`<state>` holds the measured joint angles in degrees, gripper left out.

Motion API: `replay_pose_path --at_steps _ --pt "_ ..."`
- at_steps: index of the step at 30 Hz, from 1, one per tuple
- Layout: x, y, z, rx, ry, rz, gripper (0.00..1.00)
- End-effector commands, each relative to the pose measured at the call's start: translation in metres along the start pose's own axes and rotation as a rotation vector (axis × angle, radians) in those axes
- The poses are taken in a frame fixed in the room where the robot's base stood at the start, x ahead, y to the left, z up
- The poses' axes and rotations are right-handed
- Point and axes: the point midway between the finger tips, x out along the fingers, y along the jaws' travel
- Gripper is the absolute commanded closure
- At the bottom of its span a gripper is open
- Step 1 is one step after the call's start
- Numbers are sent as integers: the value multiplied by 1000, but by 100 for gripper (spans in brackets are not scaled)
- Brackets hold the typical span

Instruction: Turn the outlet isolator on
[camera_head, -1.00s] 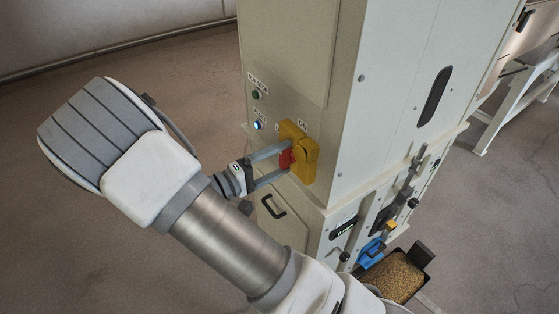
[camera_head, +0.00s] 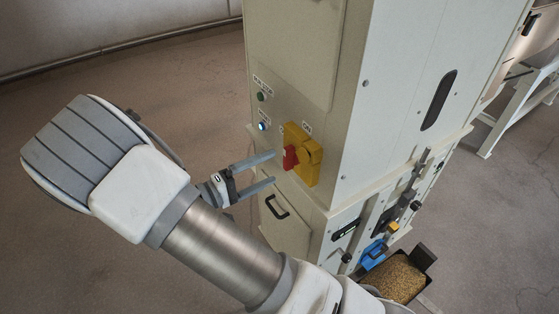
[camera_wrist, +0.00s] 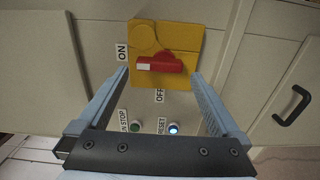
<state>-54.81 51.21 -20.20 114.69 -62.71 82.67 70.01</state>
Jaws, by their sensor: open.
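The outlet isolator is a yellow plate (camera_head: 312,170) with a red handle (camera_head: 290,158) on the cabinet's narrower face. In the wrist view the yellow plate (camera_wrist: 180,36) and red handle (camera_wrist: 165,63) lie beyond the fingertips. The handle's white-marked end points left there, towards the side with the ON label (camera_wrist: 122,52). The OFF label (camera_wrist: 160,95) is below the plate in that view. My gripper (camera_head: 274,168) is open and empty, left of the isolator, its fingertips a little short of the handle. In the wrist view, my gripper's fingers (camera_wrist: 158,73) flank the handle without touching it.
A green button (camera_head: 261,96) and a lit blue-white reset button (camera_head: 263,126) sit left of the isolator. A black pull handle (camera_head: 277,207) is below. A grain tray (camera_head: 398,278) and levers are on the lower right. The floor at left is clear.

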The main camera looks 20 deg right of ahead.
Motion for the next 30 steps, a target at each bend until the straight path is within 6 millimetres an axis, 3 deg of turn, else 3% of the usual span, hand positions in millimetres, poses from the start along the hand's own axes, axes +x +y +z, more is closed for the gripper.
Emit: replay_pose_path --at_steps 9,15,21,30 --pt "-80 1 -1 0 5 -1 0" --pt "-111 1 0 0 3 0 0" --pt "-123 0 0 -1 1 -1 0" --pt "-123 0 0 0 1 0 0"
